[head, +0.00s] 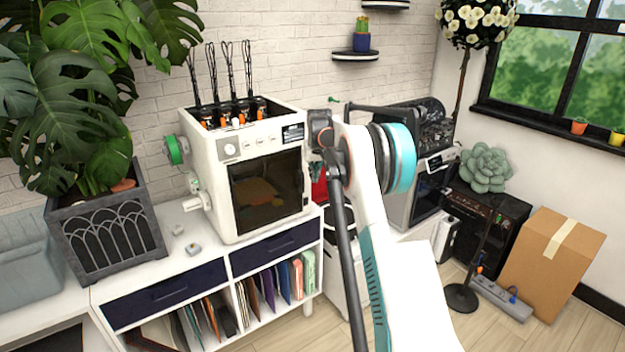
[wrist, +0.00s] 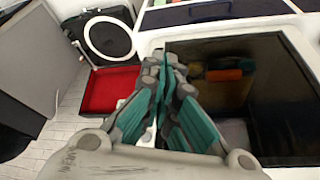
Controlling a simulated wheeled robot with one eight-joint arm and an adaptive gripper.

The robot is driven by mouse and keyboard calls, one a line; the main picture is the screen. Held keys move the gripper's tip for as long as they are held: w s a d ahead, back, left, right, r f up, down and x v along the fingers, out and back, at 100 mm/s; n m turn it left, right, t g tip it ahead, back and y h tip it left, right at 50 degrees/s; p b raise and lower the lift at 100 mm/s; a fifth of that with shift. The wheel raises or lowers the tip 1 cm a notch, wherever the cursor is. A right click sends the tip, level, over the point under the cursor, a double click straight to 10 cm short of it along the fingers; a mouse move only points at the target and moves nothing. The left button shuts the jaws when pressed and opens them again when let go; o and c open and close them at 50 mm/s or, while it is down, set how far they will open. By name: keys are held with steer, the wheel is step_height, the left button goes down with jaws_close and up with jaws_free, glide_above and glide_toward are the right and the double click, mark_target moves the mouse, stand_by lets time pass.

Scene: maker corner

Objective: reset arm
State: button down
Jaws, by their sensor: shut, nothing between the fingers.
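My gripper (wrist: 162,82) shows in the wrist view with its teal-padded fingers closed together and nothing between them. Its fingertips are in front of or beside a white machine's dark window (wrist: 285,100); I cannot tell the gap. In the head view my white arm (head: 365,190) with a teal ring rises through the middle. It reaches to the right of the white boxy printer (head: 225,185). The gripper itself is not clearly visible there, hidden by my arm.
A white cabinet (head: 190,262) with navy drawers stands under the printer. A potted plant (head: 108,235) is at left. A second machine (head: 432,190), a cardboard box (head: 553,262) and a power strip (head: 503,297) are at right. The wrist view shows a red-lined tray (wrist: 108,90).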

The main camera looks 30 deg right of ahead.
steer(key=s+a+r+n+t+b, duration=0.1)
steer(key=s+a+r, duration=0.2)
steer(key=a+r, duration=0.35)
steer(key=s+a+r, duration=0.3)
steer(key=a+r, duration=0.2)
steer(key=a, duration=0.3)
steer(key=s+a+r+n+t+y+b, duration=0.1)
steer(key=s+a+r, duration=0.2)
steer(key=s+a, duration=0.4)
steer(key=s+a+r+n+b, duration=0.1)
steer(key=s+a+r, duration=0.1)
steer(key=s+a, duration=0.5)
steer(key=s+a+f, duration=0.1)
steer(key=s+a, duration=0.2)
steer(key=s, duration=0.3)
steer(key=s+a+f+n+b, duration=0.1)
steer(key=s+a, duration=0.1)
steer(key=s, duration=0.4)
steer(key=s+a+f, duration=0.1)
steer(key=s+a, duration=0.2)
steer(key=s, duration=0.2)
steer(key=s+f+t+b, duration=0.1)
steer(key=s+f, duration=0.8)
steer(key=s, duration=0.3)
steer(key=shift+a+f+n+y, duration=0.15)
steer(key=shift+n+y, duration=0.15)
